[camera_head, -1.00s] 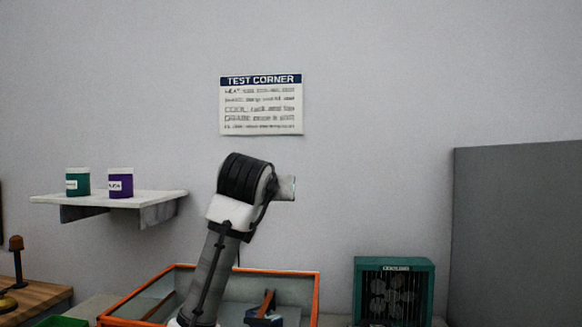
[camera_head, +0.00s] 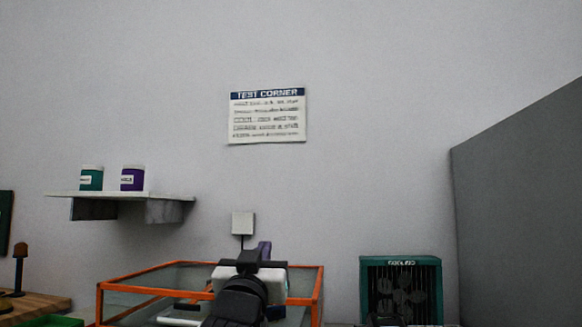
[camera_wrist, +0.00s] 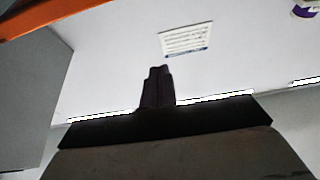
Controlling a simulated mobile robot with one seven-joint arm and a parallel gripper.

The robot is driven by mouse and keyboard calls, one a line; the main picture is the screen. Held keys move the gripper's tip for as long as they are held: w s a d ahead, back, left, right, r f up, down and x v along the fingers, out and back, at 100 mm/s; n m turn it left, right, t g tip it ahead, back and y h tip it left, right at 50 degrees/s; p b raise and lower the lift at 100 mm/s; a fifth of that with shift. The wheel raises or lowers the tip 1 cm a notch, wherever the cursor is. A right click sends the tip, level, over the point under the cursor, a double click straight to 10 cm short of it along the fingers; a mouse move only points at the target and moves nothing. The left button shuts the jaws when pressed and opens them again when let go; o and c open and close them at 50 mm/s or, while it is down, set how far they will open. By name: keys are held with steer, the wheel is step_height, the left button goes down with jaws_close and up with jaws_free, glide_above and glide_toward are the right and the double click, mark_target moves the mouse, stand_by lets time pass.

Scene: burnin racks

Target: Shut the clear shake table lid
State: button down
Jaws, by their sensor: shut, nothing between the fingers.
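The clear lid (camera_head: 140,291) has an orange frame and see-through panels, and it stands at the bottom middle of the head view. Its lower part is cut off, and my arm covers part of its middle and front. I cannot tell how far open it is. My gripper (camera_head: 264,248) is seen from behind in front of the lid frame, with its fingers together and empty. In the wrist view the shut fingers (camera_wrist: 158,72) point at the wall. An orange bar (camera_wrist: 50,12), likely the lid frame, crosses that view's top left corner, apart from the fingers.
A teal fan unit (camera_head: 401,262) stands right of the lid, with a tall grey panel (camera_head: 520,210) beyond it. A shelf (camera_head: 120,197) with two jars is on the left wall. A white box (camera_head: 243,223) is behind my gripper.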

steer(key=shift+s+f+b, duration=0.2)
steer(key=shift+f+b, duration=0.45)
steer(key=shift+f, duration=0.55)
steer(key=shift+s+f+b, duration=0.2)
steer(key=shift+f+b, duration=0.4)
steer(key=shift+f, duration=0.55)
steer(key=shift+a, duration=0.1)
